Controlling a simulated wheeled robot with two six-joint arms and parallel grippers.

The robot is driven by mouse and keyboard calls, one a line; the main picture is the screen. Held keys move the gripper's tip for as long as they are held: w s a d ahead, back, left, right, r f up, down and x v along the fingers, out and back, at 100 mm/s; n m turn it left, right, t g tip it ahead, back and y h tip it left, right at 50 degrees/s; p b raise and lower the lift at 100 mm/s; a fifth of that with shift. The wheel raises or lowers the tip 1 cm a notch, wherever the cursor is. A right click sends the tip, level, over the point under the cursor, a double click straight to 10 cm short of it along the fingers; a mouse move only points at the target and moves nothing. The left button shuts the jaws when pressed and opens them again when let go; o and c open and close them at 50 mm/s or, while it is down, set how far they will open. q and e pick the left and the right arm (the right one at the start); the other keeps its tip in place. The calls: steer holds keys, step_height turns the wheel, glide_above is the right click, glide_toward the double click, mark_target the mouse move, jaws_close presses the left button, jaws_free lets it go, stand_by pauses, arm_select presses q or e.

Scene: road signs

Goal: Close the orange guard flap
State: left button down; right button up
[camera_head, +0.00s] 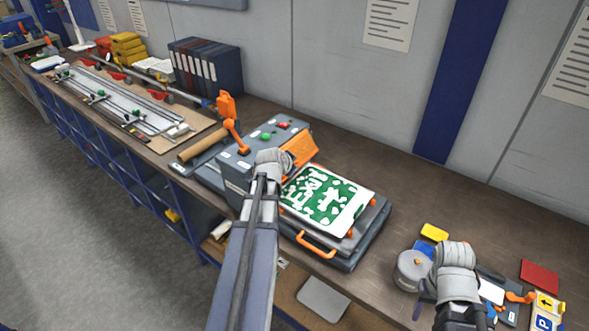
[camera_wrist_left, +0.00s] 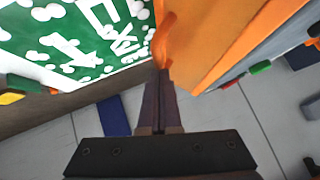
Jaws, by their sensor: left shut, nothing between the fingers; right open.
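The orange guard flap (camera_head: 301,149) stands tilted up on the grey machine (camera_head: 232,163), beside the bed that holds a green and white sign (camera_head: 325,196). In the left wrist view the flap (camera_wrist_left: 222,38) fills the upper right and the sign (camera_wrist_left: 75,38) the upper left. My left gripper (camera_wrist_left: 163,73) is shut and empty, its tips close to the flap's lower edge; I cannot tell if they touch. In the head view my left wrist hides those tips. My right gripper (camera_head: 455,284) is open at the bench's lower right, away from the machine.
An orange lever (camera_head: 235,135) and red and green buttons (camera_head: 283,125) are on the machine. An orange handle (camera_head: 316,245) is at the bed's front. A grey round tin (camera_head: 411,268), a yellow card (camera_head: 434,232) and a red card (camera_head: 539,276) lie near my right arm. The bench behind the bed is clear.

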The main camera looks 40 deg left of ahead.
arm_select(q)
steer(key=f+y+b, duration=0.1)
steer(key=b, duration=0.1)
steer(key=f+m+y+b, duration=0.1)
steer(key=b, duration=0.1)
steer(key=f+m+y+b, duration=0.1)
steer(key=f+b, duration=0.1)
steer(key=shift+a+f+t+b, duration=0.1)
steer(key=shift+a+t+b, duration=0.15)
steer(key=shift+t+b, duration=0.15)
steer(key=shift+a+y, duration=0.15)
steer(key=shift+y, duration=0.15)
steer(key=shift+a+f+b, duration=0.6)
steer(key=shift+f+b, duration=0.05)
steer(key=shift+b, duration=0.2)
steer(key=shift+r, duration=0.1)
